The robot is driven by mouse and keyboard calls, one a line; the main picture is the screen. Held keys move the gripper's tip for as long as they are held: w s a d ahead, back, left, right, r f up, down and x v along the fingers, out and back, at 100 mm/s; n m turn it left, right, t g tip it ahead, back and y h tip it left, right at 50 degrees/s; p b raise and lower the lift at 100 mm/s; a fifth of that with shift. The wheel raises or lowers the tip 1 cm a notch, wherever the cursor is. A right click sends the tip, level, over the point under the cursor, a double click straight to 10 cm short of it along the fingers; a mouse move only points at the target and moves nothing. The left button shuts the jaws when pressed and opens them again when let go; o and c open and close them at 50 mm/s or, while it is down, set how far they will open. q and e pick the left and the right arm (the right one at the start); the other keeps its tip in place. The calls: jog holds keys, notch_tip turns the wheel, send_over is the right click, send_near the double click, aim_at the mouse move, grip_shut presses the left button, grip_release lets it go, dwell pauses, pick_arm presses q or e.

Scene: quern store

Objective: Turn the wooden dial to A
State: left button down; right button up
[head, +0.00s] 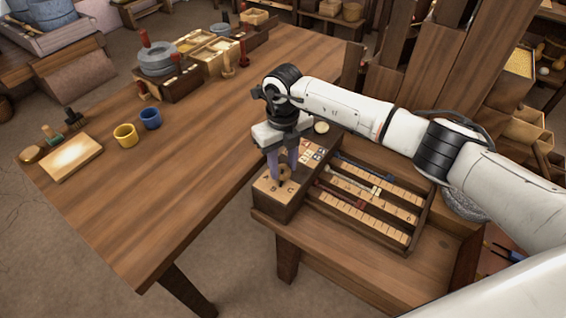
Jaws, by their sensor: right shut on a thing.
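The wooden dial (285,174) sits on the light top plate of a dark wooden box (272,204) at the right end of the table. Letters are marked on the plate around the dial, with an A toward its left edge. My right gripper (283,166) points down over the dial and is shut on it. The fingers cover part of the dial, so I cannot tell which letter it points to. My left gripper is not in view.
Slider rows (366,202) lie right of the dial box, with a round pale knob (321,127) behind. The middle of the table (200,190) is clear.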

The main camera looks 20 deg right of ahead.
aim_at(283, 169)
jog(key=m+p, duration=0.1)
jog(key=m, duration=0.3)
jog(key=shift+r+m, duration=0.1)
jog(key=shift+m, duration=0.2)
jog(key=m+p, duration=0.1)
jog(key=m, duration=0.2)
jog(key=shift+m, duration=0.3)
jog(key=m+p, duration=0.1)
jog(key=m, duration=0.2)
jog(key=shift+m+p, duration=1.1)
jog(key=shift+m, duration=1.2)
jog(key=o, duration=1)
jog(key=shift+o, duration=0.2)
notch_tip(283, 169, up, 10)
